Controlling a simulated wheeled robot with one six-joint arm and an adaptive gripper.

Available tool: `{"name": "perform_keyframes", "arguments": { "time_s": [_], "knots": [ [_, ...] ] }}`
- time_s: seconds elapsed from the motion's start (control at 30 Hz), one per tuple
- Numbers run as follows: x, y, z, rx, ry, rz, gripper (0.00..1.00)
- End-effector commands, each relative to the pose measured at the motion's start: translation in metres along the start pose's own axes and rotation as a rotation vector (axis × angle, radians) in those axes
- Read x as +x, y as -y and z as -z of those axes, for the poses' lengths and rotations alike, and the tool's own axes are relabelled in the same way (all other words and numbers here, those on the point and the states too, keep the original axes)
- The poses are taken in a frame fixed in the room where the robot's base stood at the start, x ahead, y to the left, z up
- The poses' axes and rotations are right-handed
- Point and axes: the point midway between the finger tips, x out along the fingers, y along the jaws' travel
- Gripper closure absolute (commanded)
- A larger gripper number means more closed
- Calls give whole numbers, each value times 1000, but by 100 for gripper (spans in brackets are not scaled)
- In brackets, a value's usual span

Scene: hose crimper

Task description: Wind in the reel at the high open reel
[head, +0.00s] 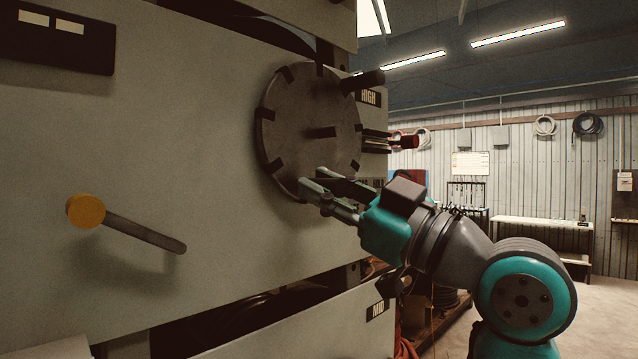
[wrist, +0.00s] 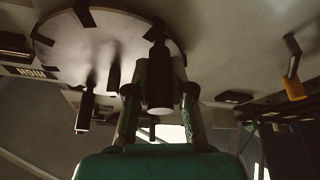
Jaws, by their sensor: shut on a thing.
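The high reel's grey round disc (head: 305,125) is mounted on the beige panel beside a "HIGH" label (head: 369,97). My gripper (head: 328,192) is at the disc's lower edge, shut on a dark peg handle. In the wrist view the held handle (wrist: 160,90) is between the fingers (wrist: 160,75), its pale end towards the camera. The disc (wrist: 110,35) is just beyond the fingertips.
A grey lever with a yellow knob (head: 86,211) sticks out of the panel at the left. A red-tipped pin (head: 408,142) is right of the disc. Below is a panel labelled "MID" (head: 377,311). The floor (head: 600,310) at the right looks clear.

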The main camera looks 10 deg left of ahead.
Motion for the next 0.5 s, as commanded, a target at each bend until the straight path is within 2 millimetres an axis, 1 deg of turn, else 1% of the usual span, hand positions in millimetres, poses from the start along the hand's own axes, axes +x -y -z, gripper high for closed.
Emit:
{"name": "perform_keyframes", "arguments": {
  "time_s": [0.03, 0.1, 0.5],
  "knots": [
    [-2, -5, -6, -36, 8, 12, 100],
    [-4, -10, -9, -94, 8, 36, 100],
    [-10, -37, -25, -444, 8, 182, 100]
  ]
}}
